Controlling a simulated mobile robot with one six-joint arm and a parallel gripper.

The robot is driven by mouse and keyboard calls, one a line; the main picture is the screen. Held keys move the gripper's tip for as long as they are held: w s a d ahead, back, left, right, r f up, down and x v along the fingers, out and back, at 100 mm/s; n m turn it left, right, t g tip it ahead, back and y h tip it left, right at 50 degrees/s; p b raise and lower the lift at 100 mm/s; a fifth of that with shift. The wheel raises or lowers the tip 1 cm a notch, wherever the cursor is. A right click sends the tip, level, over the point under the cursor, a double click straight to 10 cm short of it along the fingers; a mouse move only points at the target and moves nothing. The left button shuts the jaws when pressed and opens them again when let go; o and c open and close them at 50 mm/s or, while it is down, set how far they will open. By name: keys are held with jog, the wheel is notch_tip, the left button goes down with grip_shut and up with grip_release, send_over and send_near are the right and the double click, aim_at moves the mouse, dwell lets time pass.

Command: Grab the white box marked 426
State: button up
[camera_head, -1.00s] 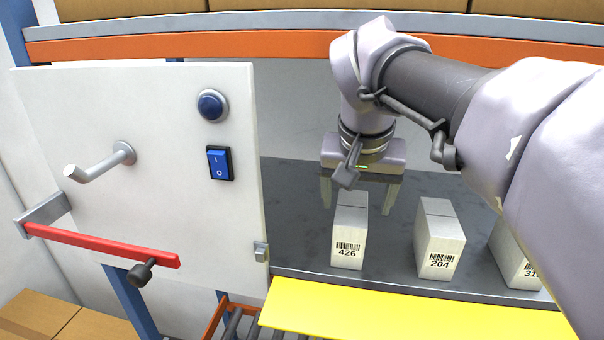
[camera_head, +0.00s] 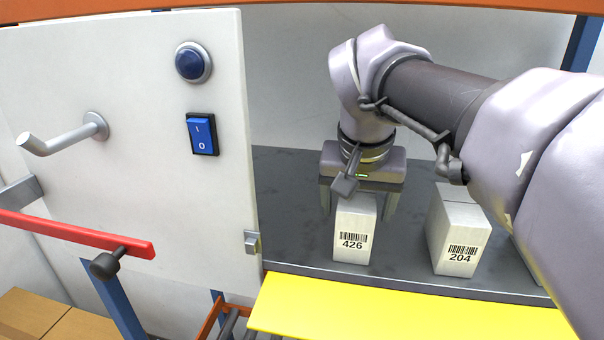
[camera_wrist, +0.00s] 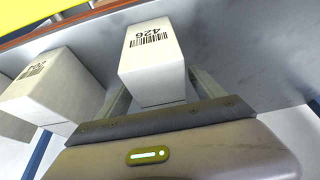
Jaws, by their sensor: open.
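The white box marked 426 (camera_head: 354,236) stands upright on the dark shelf, its label facing the front. In the wrist view the box (camera_wrist: 153,62) lies ahead of the palm, near the middle. My gripper (camera_head: 358,205) points down from above the box, with one finger on each side of it. The fingers (camera_wrist: 160,85) look apart and not closed on the box. Whether either finger touches the box cannot be told. The wrist and palm hide the top rear part of the box in the head view.
A white box marked 204 (camera_head: 459,238) stands to the right, with another box partly hidden by my arm. A white panel (camera_head: 130,190) with a blue button, a switch and a red handle (camera_head: 75,233) is on the left. A yellow strip (camera_head: 400,309) runs along the shelf front.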

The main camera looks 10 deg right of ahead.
jog(key=shift+w+f, duration=0.25)
jog(key=shift+w, duration=0.05)
jog(key=shift+s+a+r, duration=0.1)
jog(key=shift+s+r, duration=0.05)
jog(key=shift+s, duration=0.25)
jog(key=shift+w, duration=0.25)
jog(key=c, duration=1)
jog(key=shift+s, duration=0.1)
jog(key=c, duration=0.7)
grip_shut()
